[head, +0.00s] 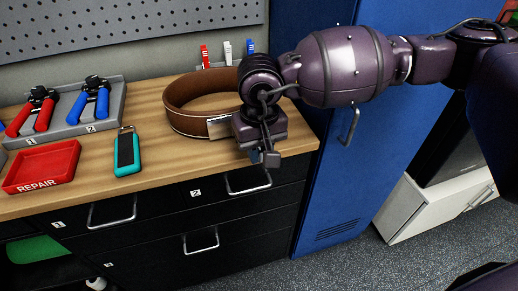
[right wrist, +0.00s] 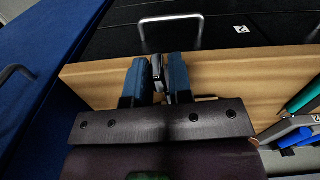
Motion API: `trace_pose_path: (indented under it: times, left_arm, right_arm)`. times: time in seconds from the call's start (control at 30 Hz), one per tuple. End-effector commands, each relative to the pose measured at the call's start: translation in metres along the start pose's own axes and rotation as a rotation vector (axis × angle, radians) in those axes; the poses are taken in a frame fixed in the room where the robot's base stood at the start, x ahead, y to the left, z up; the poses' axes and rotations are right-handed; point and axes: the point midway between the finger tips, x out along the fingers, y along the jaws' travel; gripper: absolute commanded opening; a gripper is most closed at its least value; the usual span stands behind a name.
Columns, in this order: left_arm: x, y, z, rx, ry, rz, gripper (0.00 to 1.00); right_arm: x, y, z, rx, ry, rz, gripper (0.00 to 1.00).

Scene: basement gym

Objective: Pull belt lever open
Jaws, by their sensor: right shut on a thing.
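A brown leather belt (head: 188,122) lies curled in a loop, standing on edge on the wooden bench top. Its silver metal buckle plate (head: 220,126) shows at the front right of the loop. My right gripper (head: 265,157) is at the buckle end, near the bench's front right edge, and hides part of it. In the right wrist view, its blue fingers (right wrist: 157,78) are closed on a small grey metal piece, the belt lever (right wrist: 157,68). How far the lever is swung cannot be told. My left gripper is not in view.
A red REPAIR tray (head: 42,166), a teal tool (head: 127,152) and a grey stand (head: 75,122) with red and blue pliers are on the bench at left. Black drawers (head: 140,245) lie below. A blue cabinet (head: 345,190) stands right of the bench.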

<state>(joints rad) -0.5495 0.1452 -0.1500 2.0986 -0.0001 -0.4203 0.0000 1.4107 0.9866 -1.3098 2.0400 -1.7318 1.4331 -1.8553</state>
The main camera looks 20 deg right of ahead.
Motion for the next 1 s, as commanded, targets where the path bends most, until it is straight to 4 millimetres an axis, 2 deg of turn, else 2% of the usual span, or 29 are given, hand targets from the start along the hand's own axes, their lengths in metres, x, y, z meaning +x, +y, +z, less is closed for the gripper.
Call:
trace_pose_path:
  times: [0.9, 0.93, 1.0]
  left_arm:
    - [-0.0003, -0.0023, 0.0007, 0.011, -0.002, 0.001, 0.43]
    - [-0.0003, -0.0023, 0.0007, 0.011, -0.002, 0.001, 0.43]
    - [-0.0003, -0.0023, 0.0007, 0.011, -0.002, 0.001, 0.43]
  right_arm:
    - [-0.0013, 0.0002, -0.0008, 0.004, 0.003, 0.000, 0.00]
    - [-0.0013, 0.0002, -0.0008, 0.004, 0.003, 0.000, 0.25]
    - [-0.0012, 0.0001, -0.0007, 0.003, 0.002, 0.000, 0.35]
